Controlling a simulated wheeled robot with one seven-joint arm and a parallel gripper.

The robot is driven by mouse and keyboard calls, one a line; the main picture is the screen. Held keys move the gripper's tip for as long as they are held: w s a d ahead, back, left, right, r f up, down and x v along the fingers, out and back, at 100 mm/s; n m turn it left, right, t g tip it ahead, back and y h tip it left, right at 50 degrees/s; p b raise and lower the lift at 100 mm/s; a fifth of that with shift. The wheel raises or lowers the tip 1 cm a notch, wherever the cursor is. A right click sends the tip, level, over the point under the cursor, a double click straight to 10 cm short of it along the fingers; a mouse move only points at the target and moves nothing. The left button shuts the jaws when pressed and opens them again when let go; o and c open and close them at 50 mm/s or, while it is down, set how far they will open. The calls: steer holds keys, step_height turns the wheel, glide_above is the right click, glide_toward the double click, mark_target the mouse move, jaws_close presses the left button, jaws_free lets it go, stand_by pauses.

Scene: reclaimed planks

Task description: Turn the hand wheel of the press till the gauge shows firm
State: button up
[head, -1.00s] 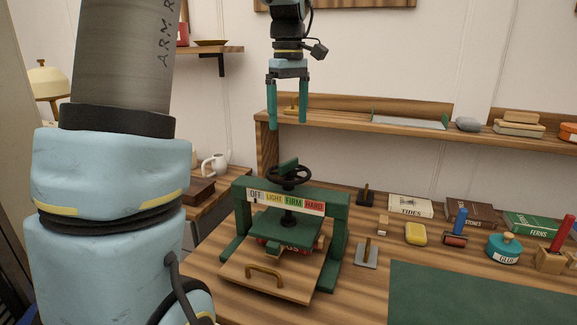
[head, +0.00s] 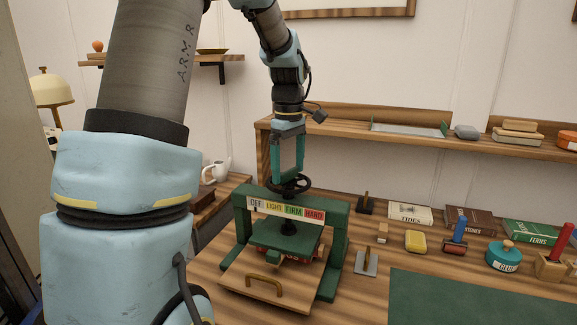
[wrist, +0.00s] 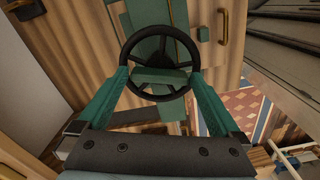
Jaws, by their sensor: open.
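The green press (head: 338,215) stands on the plank bench. Its black hand wheel (head: 303,184) sits on top, with a green bar across its middle. In the wrist view the wheel (wrist: 128,50) is seen from above, and the bar (wrist: 160,77) lies between my fingers. My gripper (head: 288,174) is open and points down at the wheel, one finger at each side; whether they touch it I cannot tell. The gauge strip (head: 286,208) reads OFF, LIGHT, FIRM, HARD. A small dark mark seems to stand at OFF. The wheel's top is partly hidden by my fingers.
A wooden board with a curved handle (head: 265,282) is at the press's front. To the right are a scraper-like tool (head: 366,262), a yellow block (head: 416,240), a glue pot (head: 504,254) and a green mat (head: 480,300). A shelf (head: 350,137) runs behind.

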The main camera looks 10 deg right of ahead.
steer(key=shift+f, duration=0.1)
steer(key=c, duration=1.1)
steer(key=shift+o, duration=0.2)
steer(key=m+p, duration=0.1)
steer(key=m, duration=0.3)
steer(key=shift+m, duration=0.3)
steer(key=m+p, duration=0.1)
steer(key=m, duration=0.3)
steer(key=shift+m+p, duration=0.3)
steer(key=m+p, duration=0.1)
steer(key=m, duration=0.3)
steer(key=shift+m, duration=0.3)
steer(key=shift+m+p, duration=0.45)
steer(key=shift+m, duration=1.55)
